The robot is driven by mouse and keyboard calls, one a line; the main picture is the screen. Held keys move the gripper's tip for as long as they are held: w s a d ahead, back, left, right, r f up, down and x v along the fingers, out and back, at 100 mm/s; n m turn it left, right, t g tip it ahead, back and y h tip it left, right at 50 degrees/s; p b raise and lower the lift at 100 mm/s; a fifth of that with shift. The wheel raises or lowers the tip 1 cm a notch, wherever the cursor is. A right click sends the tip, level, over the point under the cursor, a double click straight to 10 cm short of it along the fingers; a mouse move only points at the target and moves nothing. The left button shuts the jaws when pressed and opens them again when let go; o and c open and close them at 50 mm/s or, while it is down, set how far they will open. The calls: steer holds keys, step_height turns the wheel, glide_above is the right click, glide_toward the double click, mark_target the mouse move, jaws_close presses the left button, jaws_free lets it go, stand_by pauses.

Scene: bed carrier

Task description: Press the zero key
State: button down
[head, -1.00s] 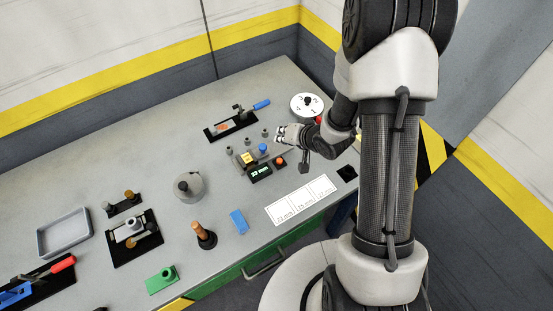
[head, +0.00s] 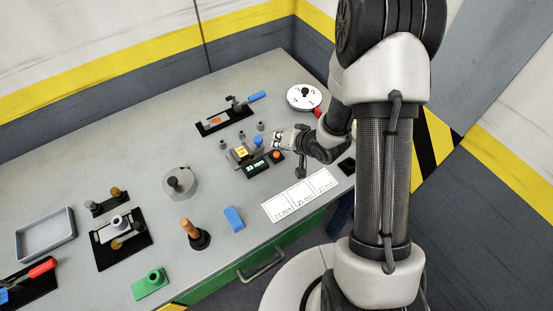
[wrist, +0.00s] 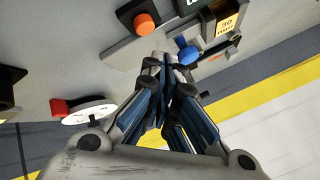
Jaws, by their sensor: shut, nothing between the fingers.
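The gauge has a dark display (head: 256,166) reading about "23 mm". An orange round key (head: 277,154) on a dark block sits just right of the display; no label on it can be read. The orange key also shows in the wrist view (wrist: 144,22), at upper left. A blue knob (wrist: 187,50) and a yellow block (wrist: 228,22) marked 30 mm belong to the gauge. My gripper (wrist: 164,60) is shut and empty, its tips beside the blue knob and apart from the orange key. In the head view my gripper (head: 277,141) is just above the orange key.
A white numbered dial (head: 304,97) with a red part stands behind my wrist. White labelled cards (head: 300,201) lie at the front edge. Small grey posts (head: 260,127) stand behind the gauge. A blue block (head: 233,218) lies left of the cards.

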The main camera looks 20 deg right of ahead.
mark_target(279, 153)
steer(key=shift+f+b, duration=0.3)
steer(key=shift+f, duration=0.5)
steer(key=shift+f, duration=0.15)
stand_by(0.7)
steer(key=shift+f, duration=0.3)
steer(key=shift+f+b, duration=0.45)
steer(key=shift+b, duration=0.15)
stand_by(0.5)
steer(key=shift+r, duration=0.1)
steer(key=shift+r+p, duration=0.8)
steer(key=shift+p, duration=0.1)
step_height(279, 153, up, 5)
steer(key=p, duration=0.4)
steer(key=shift+p, duration=0.3)
